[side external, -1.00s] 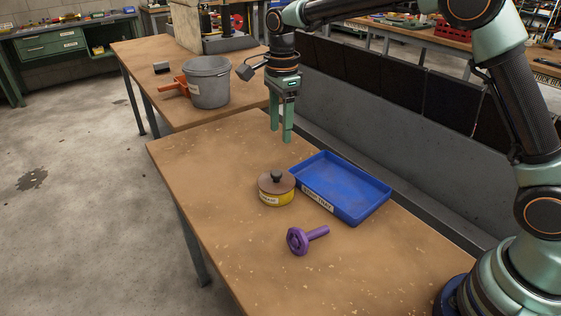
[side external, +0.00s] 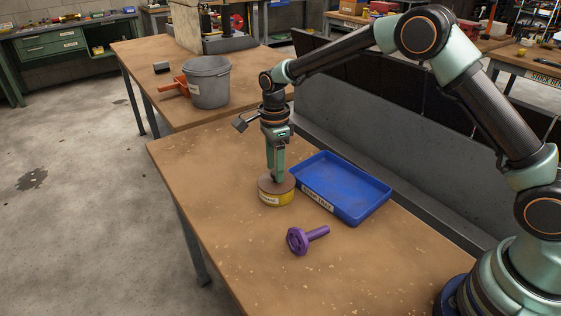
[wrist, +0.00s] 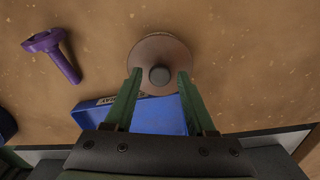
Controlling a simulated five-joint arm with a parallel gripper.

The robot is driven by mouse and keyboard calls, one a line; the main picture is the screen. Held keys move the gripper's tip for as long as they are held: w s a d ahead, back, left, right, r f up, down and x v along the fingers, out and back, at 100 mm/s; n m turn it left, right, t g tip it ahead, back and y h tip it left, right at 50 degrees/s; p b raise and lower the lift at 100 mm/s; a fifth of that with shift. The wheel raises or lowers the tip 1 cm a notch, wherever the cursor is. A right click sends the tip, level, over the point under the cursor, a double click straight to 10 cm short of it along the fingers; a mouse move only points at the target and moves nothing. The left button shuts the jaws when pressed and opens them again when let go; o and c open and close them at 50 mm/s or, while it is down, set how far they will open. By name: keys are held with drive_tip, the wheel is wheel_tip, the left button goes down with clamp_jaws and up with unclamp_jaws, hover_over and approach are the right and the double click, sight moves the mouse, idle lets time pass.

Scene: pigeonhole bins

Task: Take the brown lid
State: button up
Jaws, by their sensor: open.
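The brown lid (wrist: 160,51) is round with a dark knob at its centre. It sits on a yellow tin (side external: 276,198) with a pale label, on the wooden bench. My gripper (side external: 277,180) points down at the lid, its fingers hiding the knob in the side view. In the wrist view my gripper (wrist: 160,72) is open, with one finger on each side of the knob (wrist: 160,75) and a gap to it on both sides. I cannot tell whether the fingertips touch the lid's top.
A blue tray (side external: 350,205) with a label lies right beside the tin. A purple bolt-shaped part (side external: 303,239) lies in front of them. A grey bucket (side external: 208,84) and an orange tool (side external: 174,86) stand on the far bench. The bench's left part is clear.

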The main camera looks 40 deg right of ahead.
wheel_tip(320, 180, down, 2)
clamp_jaws()
drive_tip(key=shift+r, duration=0.1)
